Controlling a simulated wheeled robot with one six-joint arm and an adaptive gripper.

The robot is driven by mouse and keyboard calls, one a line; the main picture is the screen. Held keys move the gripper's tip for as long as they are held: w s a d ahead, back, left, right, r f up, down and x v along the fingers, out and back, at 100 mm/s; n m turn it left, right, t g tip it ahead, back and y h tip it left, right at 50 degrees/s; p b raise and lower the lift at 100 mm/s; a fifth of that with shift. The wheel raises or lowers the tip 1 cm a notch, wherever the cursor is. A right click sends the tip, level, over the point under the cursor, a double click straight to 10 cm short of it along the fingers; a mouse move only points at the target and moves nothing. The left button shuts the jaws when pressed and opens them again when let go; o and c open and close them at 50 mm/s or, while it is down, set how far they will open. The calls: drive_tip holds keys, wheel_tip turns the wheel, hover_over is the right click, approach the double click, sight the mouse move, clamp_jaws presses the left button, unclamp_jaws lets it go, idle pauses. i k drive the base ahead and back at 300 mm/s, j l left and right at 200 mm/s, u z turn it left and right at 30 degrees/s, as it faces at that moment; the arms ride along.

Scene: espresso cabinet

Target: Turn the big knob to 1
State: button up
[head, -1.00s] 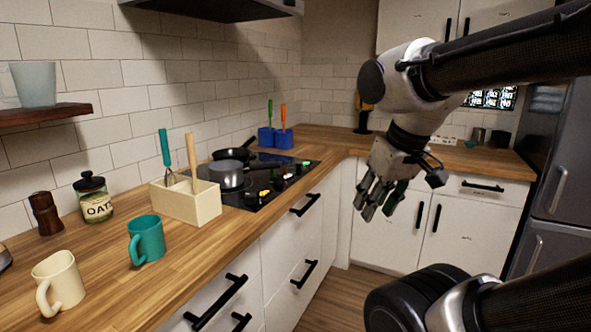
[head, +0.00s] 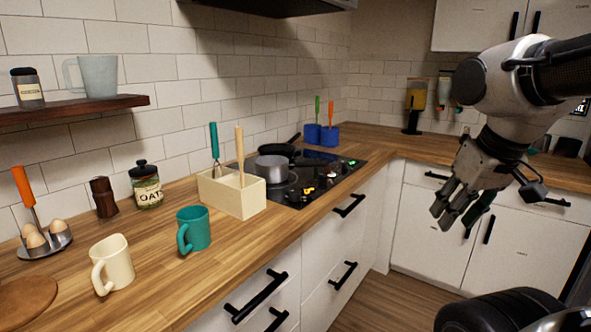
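The black cooktop (head: 343,170) is set in the wooden counter in the middle of the head view. Several small knobs (head: 308,190) run along its right-hand side, some with yellow or green marks. They are too small to tell which is the big knob or where any of them points. My gripper (head: 457,216) hangs in the air at the right, fingers downward, well apart from the cooktop. Its fingers look spread, with nothing between them.
A grey pot (head: 272,169) and a black pan (head: 277,149) stand on the cooktop. A cream utensil box (head: 231,192) is left of it, with a teal mug (head: 193,230) and a cream mug (head: 112,263) nearer. Drawer handles (head: 350,206) stick out below the counter.

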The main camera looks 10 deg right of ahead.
sight(294, 195)
drive_tip(key=i+l+u, duration=0.15)
drive_tip(key=u, duration=0.25)
drive_tip(key=i+l+u, duration=0.4)
drive_tip(key=k+j, duration=0.1)
